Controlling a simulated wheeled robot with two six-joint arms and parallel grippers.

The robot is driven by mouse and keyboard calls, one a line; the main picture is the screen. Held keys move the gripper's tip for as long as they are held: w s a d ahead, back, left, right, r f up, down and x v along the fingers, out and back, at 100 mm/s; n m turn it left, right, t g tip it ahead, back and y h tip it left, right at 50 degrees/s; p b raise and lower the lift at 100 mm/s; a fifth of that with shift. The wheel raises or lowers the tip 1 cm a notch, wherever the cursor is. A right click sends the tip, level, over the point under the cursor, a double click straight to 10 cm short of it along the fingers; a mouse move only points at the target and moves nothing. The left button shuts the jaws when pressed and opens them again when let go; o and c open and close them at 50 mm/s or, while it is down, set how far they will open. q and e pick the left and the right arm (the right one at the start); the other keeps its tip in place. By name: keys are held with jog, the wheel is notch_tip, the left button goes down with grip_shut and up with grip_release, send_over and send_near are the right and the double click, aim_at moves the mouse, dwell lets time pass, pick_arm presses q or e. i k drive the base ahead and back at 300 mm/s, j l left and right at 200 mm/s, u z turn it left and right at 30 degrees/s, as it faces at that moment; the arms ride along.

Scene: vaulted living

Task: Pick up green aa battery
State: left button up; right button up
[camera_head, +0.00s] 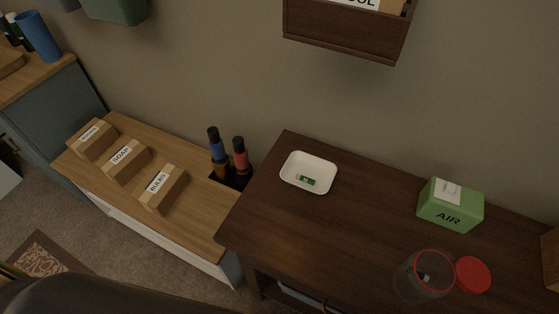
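A small green battery (307,181) with a pale end lies in a white shallow dish (325,160). The dish stands on the dark wooden table (295,234), near its back left corner. Neither my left gripper nor my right gripper shows in the head view. A dark rounded shape fills the lower left of the picture, and I cannot tell what it is.
A green AIR box (450,208), a clear jar (420,279) and a red lid (473,275) stand right on the table. A wooden wall box (342,34) hangs above. A lower wooden bench (197,209) at left holds labelled blocks. The table's middle is clear.

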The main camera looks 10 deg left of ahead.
aim_at(305, 179)
jog(key=j, duration=0.1)
jog(key=k, duration=0.25)
jog(key=k+z, duration=0.2)
jog(key=z, duration=0.3)
jog(key=k+z, duration=0.15)
jog(key=z, duration=0.3)
jog(key=j+z, duration=0.15)
jog(key=j, duration=0.25)
jog(key=k+j+z, duration=0.2)
jog(key=j, duration=0.15)
jog(key=j+z, duration=0.15)
jog(key=j, duration=0.2)
jog(key=k+j+z, duration=0.2)
jog(key=j, duration=0.15)
jog(key=k+j, duration=0.1)
jog(key=j, duration=0.35)
jog(key=k, duration=0.05)
